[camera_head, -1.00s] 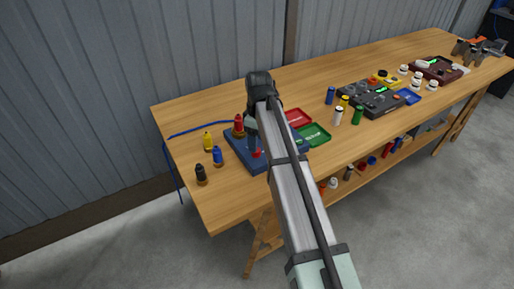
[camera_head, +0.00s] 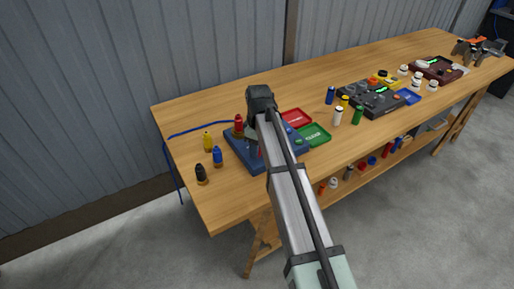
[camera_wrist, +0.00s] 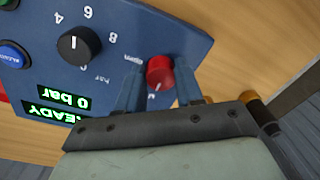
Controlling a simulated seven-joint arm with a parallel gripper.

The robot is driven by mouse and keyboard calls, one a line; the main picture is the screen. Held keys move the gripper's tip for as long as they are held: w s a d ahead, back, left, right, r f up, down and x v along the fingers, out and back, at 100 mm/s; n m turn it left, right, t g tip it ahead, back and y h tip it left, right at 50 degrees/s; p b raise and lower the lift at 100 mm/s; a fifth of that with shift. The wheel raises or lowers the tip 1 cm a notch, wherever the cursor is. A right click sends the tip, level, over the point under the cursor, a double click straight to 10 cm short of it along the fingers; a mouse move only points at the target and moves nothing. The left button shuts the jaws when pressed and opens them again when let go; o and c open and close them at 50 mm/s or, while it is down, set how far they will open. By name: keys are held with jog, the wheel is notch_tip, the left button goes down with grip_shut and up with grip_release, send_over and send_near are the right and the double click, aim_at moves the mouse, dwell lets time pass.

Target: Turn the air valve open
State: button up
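A blue valve panel (camera_head: 237,150) sits on the left part of the wooden workbench. In the camera_wrist view, its red knob (camera_wrist: 159,72) lies between the two fingertips of my gripper (camera_wrist: 160,80). The fingers are spread, one on each side of the knob; I cannot tell if either touches it. A black dial (camera_wrist: 78,45) with numbers around it is to the left of the knob. Green displays (camera_wrist: 63,103) read READY and 0 bar, upside down. In the camera_head view, my gripper (camera_head: 256,145) is over the panel and mostly hides the knob.
Several small bottles stand left of the panel, including a yellow one (camera_head: 208,141), a blue one (camera_head: 217,156) and a black one (camera_head: 201,173). A red one (camera_head: 238,126) stands close behind it. Red (camera_head: 296,118) and green (camera_head: 316,133) trays lie to the right.

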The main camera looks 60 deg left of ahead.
jog(key=c, duration=0.5)
jog(key=shift+c, duration=0.2)
jog(key=shift+m, duration=0.4)
jog(key=m, duration=0.6)
jog(key=shift+s, duration=0.1)
jog(key=m, duration=0.6)
jog(key=shift+s+y, duration=0.1)
jog(key=shift+y, duration=0.2)
jog(key=m, duration=0.5)
jog(key=o, duration=1)
